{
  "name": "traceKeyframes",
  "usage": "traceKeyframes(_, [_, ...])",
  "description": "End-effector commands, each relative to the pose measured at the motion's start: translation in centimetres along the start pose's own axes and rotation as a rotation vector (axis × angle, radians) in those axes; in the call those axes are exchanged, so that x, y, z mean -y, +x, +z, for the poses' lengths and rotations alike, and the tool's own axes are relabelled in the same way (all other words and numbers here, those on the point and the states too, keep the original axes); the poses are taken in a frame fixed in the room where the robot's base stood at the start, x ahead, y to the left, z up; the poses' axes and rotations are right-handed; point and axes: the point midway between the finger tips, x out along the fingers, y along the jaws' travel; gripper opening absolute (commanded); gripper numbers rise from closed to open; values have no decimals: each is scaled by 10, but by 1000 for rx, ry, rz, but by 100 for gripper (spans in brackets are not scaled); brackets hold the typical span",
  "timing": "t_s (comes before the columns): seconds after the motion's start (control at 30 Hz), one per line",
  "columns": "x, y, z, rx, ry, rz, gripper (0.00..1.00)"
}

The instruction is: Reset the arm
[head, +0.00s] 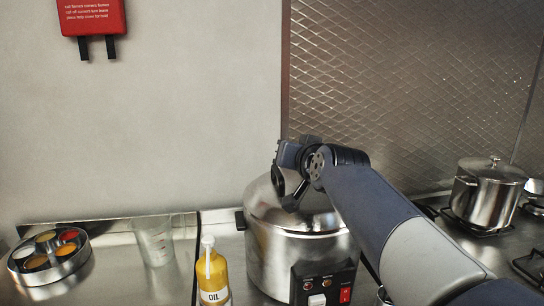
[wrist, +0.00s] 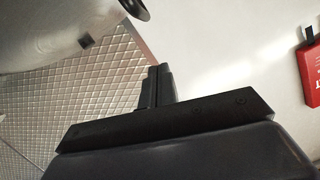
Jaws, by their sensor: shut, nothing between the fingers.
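My gripper (wrist: 157,84) shows in the wrist view with its two dark fingers together and nothing between them. In the head view my arm reaches in from the lower right. Its wrist is in front of the upper part of a large steel cooker (head: 262,238) and hides part of its lid. In the head view the fingers cannot be made out clearly. In the wrist view the fingers are against the plain wall (wrist: 215,50), with a rounded steel surface at the upper left.
A yellow oil bottle (head: 213,278), a clear beaker (head: 154,240) and a round spice tin (head: 68,268) stand left of the cooker. A lidded steel pot (head: 487,195) sits on the stove at right. A red box (head: 91,16) hangs on the wall.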

Motion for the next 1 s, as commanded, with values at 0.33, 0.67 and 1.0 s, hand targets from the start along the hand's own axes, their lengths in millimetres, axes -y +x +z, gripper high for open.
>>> traceKeyframes(0.33, [-1,54,0,2,1,0,0])
traceKeyframes(0.67, [-8,73,32,6,1,-1,0])
traceKeyframes(1.0, [-8,74,35,7,1,0,0])
